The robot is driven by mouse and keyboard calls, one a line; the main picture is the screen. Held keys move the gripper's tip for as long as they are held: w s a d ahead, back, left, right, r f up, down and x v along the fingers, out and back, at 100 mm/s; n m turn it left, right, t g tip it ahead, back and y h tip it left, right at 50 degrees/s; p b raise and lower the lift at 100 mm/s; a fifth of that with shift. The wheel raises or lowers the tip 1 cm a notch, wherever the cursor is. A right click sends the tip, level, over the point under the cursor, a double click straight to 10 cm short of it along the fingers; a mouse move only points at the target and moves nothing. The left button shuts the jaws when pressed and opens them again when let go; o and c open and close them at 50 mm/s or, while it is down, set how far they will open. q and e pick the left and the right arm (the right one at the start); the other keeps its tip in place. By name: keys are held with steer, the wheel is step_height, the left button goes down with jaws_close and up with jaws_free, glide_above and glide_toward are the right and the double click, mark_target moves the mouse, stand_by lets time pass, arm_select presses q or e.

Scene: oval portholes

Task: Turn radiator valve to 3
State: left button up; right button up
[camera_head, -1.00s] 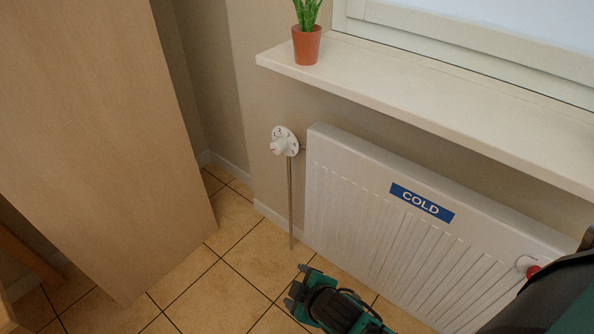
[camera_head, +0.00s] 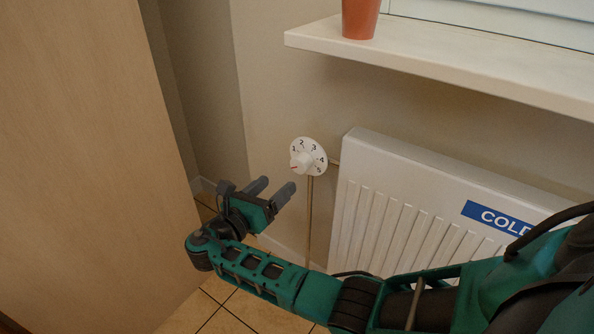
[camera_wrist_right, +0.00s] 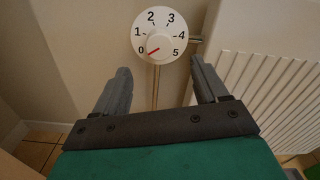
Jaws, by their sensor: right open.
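The radiator valve (camera_head: 308,156) is a white round dial with numbers and a white knob, at the left end of the radiator on a thin vertical pipe. In the right wrist view the dial (camera_wrist_right: 158,35) reads 0 to 5, and the red mark on its knob (camera_wrist_right: 157,47) points at 0. My right gripper (camera_head: 277,187) is open and empty, below and left of the valve, its fingers toward it. In the wrist view its two fingers (camera_wrist_right: 159,70) stand apart below the dial, not touching it. My left gripper is not in view.
The white radiator (camera_head: 400,200) with a blue COLD label (camera_head: 500,218) is right of the valve. A windowsill (camera_head: 440,62) with an orange pot (camera_head: 360,18) juts out above. A tall wooden panel (camera_head: 80,150) stands at the left.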

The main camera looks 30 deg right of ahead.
mark_target(297, 166)
steer(key=b+x, duration=0.2)
steer(key=x, duration=0.7)
steer(key=shift+w+d, duration=0.2)
steer(key=shift+d, duration=0.05)
steer(key=shift+c, duration=0.2)
steer(key=c, duration=1)
